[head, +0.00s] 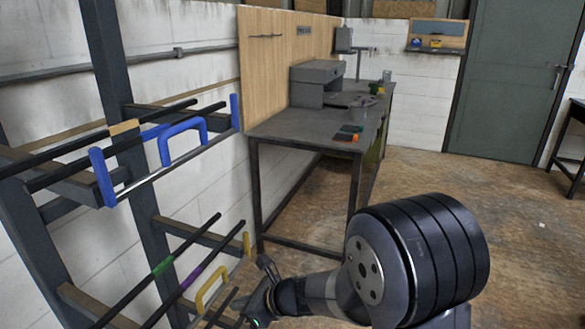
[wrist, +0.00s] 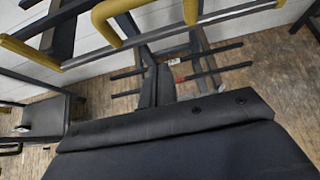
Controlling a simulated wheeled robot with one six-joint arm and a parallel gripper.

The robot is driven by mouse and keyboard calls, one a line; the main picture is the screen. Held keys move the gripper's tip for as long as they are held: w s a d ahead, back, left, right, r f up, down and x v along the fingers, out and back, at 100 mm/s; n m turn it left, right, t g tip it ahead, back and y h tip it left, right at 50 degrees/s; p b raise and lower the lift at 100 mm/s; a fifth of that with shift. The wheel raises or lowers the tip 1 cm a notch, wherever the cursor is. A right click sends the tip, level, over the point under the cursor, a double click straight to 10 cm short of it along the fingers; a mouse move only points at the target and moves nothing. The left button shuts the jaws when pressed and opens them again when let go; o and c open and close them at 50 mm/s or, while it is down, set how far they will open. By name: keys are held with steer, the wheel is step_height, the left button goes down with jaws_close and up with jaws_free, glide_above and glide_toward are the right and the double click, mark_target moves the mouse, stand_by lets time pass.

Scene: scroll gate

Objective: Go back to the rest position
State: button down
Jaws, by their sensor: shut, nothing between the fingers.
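My gripper (head: 258,302) is low in the head view, at the end of my arm reaching in from the right. It is shut and empty. It is just right of the lower yellow handle (head: 203,290) in the picture; I cannot tell the exact gap. Above it, a gate with a blue handle (head: 182,138) and blue end pieces lies across the upper rack arms. In the wrist view, the yellow handle (wrist: 128,33) and its bar are at the top left.
A dark steel rack (head: 107,60) with rods on its arms stands at the left. A grey workbench (head: 290,128) with a machine and small items is behind my gripper. A green door (head: 510,80) is at the back right. The brown floor (head: 430,180) right of the bench is open.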

steer(key=shift+d+f+y+b, duration=0.1)
steer(key=shift+f+y+b, duration=0.3)
steer(key=shift+b, duration=0.75)
steer(key=shift+b, duration=0.45)
steer(key=shift+r+p, duration=0.2)
steer(key=shift+p, duration=0.2)
steer(key=r+h+p, duration=0.1)
steer(key=p, duration=0.5)
steer(key=shift+r+h, duration=0.2)
steer(key=shift+h, duration=0.1)
